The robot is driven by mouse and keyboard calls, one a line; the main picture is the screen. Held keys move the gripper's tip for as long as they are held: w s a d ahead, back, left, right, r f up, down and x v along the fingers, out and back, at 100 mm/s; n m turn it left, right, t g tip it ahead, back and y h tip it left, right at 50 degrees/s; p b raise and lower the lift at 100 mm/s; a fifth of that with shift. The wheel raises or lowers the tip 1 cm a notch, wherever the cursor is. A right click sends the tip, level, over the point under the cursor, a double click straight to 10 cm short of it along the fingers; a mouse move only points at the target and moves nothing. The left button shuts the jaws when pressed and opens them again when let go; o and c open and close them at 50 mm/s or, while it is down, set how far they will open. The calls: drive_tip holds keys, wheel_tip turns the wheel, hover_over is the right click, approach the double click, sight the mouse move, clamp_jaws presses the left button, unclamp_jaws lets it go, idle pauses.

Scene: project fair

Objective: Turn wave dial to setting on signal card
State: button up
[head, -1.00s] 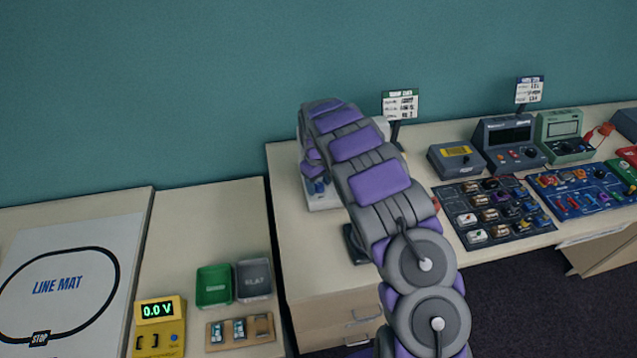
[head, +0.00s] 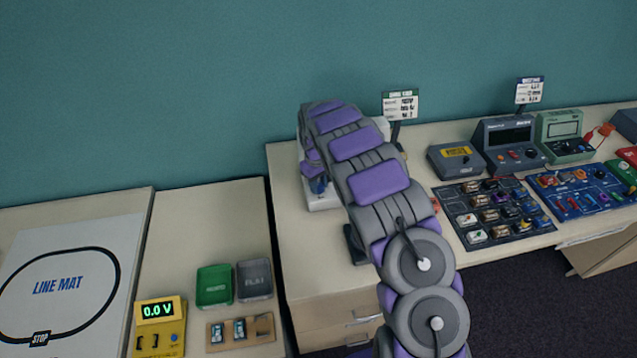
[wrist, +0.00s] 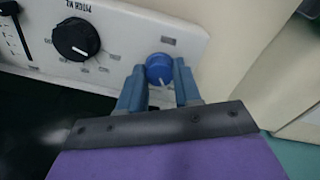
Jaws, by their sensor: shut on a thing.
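A blue dial (wrist: 160,68) with a white pointer line sits on a white panel (wrist: 120,20) in the wrist view. My gripper (wrist: 160,80) has one blue-grey finger on each side of the dial and is shut on it. The pointer line faces down the picture, toward my gripper. A black knob (wrist: 76,39) marked "PITCH" is to its left. In the head view my arm hides most of the panel, with a bit of its white base (head: 322,203) showing. A signal card (head: 401,104) with a green header stands behind it; its text is too small to read.
A slider (wrist: 16,30) is at the panel's left in the wrist view. Right of my arm are a grey box with a yellow label (head: 456,158), meters and dark component trays (head: 492,211). A second card (head: 529,91) stands behind them.

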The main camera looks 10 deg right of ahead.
drive_tip(key=m, duration=0.3)
drive_tip(key=shift+a+m+p, duration=0.1)
drive_tip(key=shift+m+p, duration=0.3)
drive_tip(key=m, duration=0.4)
drive_tip(key=shift+p, duration=0.35)
drive_tip(key=m, duration=0.4)
drive_tip(key=shift+g, duration=0.3)
drive_tip(key=shift+w+m+p, duration=0.1)
drive_tip(key=shift+m+p, duration=0.35)
drive_tip(key=shift+m, duration=1.25)
drive_tip(key=o, duration=1)
drive_tip(key=shift+o, duration=0.2)
drive_tip(key=shift+r, duration=0.1)
